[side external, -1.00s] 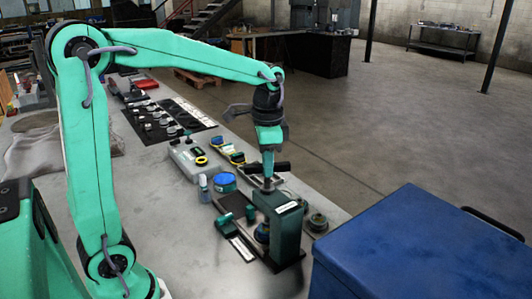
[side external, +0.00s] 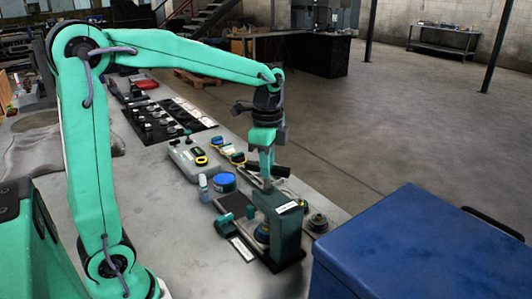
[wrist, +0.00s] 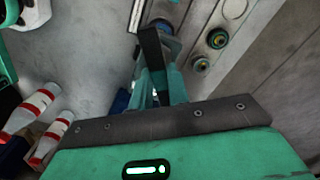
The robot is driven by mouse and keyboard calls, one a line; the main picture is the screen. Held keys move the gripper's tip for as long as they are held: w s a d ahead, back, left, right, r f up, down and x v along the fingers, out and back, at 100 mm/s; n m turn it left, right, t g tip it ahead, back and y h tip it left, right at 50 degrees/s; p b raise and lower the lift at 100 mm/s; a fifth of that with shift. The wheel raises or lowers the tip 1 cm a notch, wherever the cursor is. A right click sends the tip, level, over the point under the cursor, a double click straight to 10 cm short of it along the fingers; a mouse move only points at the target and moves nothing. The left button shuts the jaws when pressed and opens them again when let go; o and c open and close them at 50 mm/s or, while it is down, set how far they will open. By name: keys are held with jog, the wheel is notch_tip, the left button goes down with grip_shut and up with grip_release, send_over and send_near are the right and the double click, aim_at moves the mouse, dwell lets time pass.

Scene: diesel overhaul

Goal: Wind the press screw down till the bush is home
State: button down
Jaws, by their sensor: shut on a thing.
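The green press (side external: 284,230) stands upright at the near end of the bench. The black handle bar (side external: 276,171) of its screw sits on top. My gripper (side external: 267,178) points straight down over the press and is shut on the handle bar. In the wrist view the dark bar (wrist: 152,62) runs between my green fingers (wrist: 163,88). A round blue part (side external: 262,232) sits low in the press opening. The bush cannot be told apart there, and its depth cannot be judged.
A blue tub (side external: 223,182) and a small bottle (side external: 204,188) stand left of the press. A round part (side external: 318,223) lies to its right. A large blue box (side external: 395,250) fills the near right. Bare bench lies to the left.

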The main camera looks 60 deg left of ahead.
dwell(0.3)
jog(key=shift+f+m, duration=0.1)
jog(key=shift+m, duration=2.6)
